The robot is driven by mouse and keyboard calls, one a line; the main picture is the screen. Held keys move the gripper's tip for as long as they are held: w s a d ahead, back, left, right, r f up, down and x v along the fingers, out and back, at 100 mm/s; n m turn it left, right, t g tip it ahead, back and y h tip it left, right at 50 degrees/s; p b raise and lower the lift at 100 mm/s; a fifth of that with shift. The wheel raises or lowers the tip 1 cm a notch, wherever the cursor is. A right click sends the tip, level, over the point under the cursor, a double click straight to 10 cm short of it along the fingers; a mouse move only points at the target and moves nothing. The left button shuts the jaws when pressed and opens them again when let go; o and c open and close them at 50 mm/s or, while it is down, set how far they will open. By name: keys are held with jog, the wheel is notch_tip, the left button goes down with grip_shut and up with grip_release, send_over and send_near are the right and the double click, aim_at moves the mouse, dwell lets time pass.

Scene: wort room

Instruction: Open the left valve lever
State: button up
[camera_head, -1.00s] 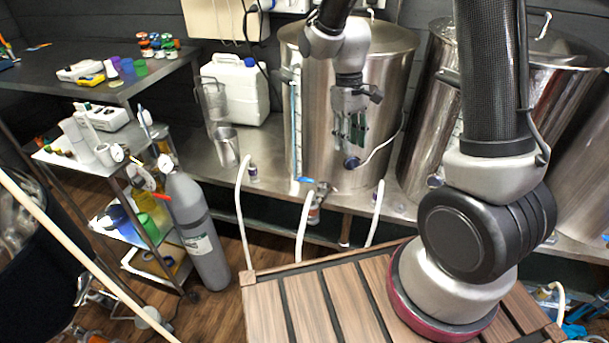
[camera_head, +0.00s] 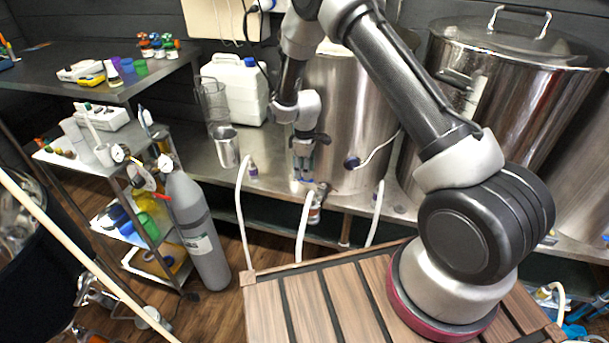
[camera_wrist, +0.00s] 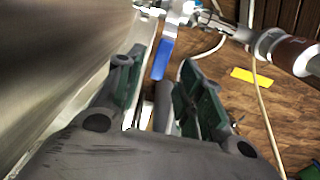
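The left steel kettle (camera_head: 352,120) stands on the steel bench, with a small valve (camera_head: 319,203) low on its front. In the wrist view the valve's blue lever (camera_wrist: 163,58) points from the metal valve body (camera_wrist: 181,10) back toward my gripper (camera_wrist: 158,85). My gripper is open and empty, and the lever lies just beyond its fingertips, roughly in line with the gap. I cannot tell whether they touch. In the head view my gripper (camera_head: 303,175) points down in front of the kettle, and the lever is mostly hidden there.
The kettle's wall (camera_wrist: 50,60) runs close along the left of the wrist view. A metal jug (camera_head: 227,147) and a white jerrycan (camera_head: 236,90) stand left of my gripper. White hoses (camera_head: 241,210) hang by the bench front. A second kettle (camera_head: 515,85) stands right.

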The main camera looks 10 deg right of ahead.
jog(key=shift+f, duration=1.4)
grip_shut()
